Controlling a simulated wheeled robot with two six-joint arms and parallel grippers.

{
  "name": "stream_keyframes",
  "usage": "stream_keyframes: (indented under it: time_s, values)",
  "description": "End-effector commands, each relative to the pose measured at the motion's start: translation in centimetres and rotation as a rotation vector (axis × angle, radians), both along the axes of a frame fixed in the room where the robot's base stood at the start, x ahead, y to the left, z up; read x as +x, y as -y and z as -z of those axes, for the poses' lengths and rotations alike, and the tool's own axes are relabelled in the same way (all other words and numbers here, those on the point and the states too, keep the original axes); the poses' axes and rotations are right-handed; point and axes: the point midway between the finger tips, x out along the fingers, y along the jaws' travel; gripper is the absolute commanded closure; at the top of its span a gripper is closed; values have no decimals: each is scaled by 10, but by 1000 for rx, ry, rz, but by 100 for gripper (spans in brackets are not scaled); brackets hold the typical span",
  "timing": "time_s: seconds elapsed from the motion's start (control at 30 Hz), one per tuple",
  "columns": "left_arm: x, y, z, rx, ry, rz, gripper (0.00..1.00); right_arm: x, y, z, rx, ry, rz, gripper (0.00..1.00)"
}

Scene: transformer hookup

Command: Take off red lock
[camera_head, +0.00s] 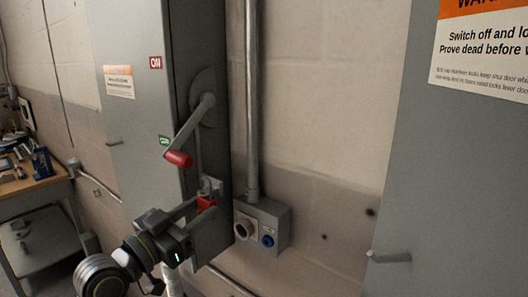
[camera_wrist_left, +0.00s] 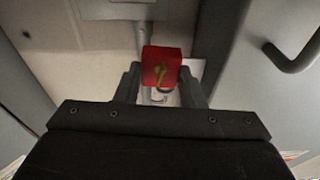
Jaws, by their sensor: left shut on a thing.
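The red lock (camera_head: 205,203) is at a small bracket (camera_head: 211,186) on the side of the grey switch cabinet, below the lever. My left gripper (camera_head: 203,207) reaches it from the lower left. In the left wrist view the red lock (camera_wrist_left: 161,66) sits between the two fingers of my left gripper (camera_wrist_left: 160,85), which is shut on it. A brass-coloured key shape shows on the lock's face, and part of a metal loop shows below it. Whether the shackle is still through the bracket cannot be told. My right gripper is not in view.
A grey lever with a red grip (camera_head: 179,158) hangs down-left above the lock. A conduit box (camera_head: 262,226) with a round socket and blue fitting is close on the right. Another grey cabinet (camera_head: 450,170) fills the right side. A workbench (camera_head: 35,183) stands far left.

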Motion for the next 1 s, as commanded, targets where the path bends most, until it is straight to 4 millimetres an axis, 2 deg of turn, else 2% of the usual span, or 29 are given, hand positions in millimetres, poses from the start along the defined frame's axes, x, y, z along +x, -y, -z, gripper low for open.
stream_keyframes:
  time_s: [1.0]
  values:
    - [-24,30,2,-1,0,0,93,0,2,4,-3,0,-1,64]
